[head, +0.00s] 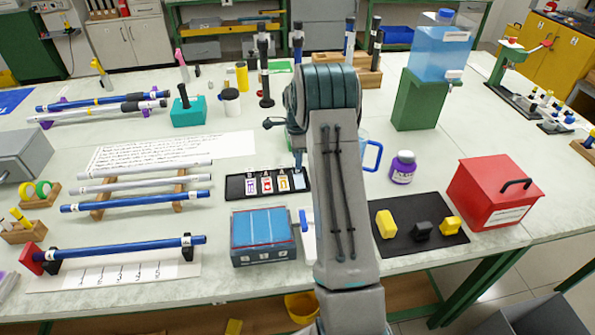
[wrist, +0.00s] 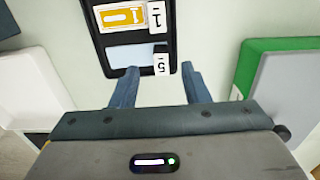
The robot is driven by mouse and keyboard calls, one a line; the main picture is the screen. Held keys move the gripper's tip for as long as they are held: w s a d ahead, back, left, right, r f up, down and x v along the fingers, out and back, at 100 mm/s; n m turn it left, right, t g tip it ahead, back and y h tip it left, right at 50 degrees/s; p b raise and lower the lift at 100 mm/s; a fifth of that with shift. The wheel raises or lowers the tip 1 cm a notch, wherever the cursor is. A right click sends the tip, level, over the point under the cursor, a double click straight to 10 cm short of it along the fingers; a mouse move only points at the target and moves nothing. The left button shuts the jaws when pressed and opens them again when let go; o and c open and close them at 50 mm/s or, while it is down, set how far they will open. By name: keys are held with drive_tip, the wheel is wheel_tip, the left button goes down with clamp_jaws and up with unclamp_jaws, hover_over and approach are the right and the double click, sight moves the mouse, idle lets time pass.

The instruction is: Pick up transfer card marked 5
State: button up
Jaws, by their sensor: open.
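A black card holder (head: 240,187) lies on the bench left of my arm, with several small cards and white number tags in it. In the wrist view the holder (wrist: 98,40) runs up from between my fingers. A white tag marked 5 (wrist: 162,64) stands at its near end, beside a pale blue-white panel (wrist: 130,56); I cannot tell whether this panel is part of the card. My gripper (wrist: 160,86) is open, its two blue fingers on either side of the holder's near end, with nothing held. In the head view my arm hides most of the gripper.
A card marked 1 (wrist: 122,17) is beyond the 5. A blue-topped box (head: 263,230) stands in front of the holder, and rods on supports (head: 135,201) lie to the left. A green-edged block (wrist: 245,68) is right in the wrist view.

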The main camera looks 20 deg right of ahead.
sight(299, 175)
drive_tip(key=shift+w+f, duration=0.1)
drive_tip(key=shift+f, duration=1.25)
clamp_jaws()
drive_tip(key=shift+r, duration=0.15)
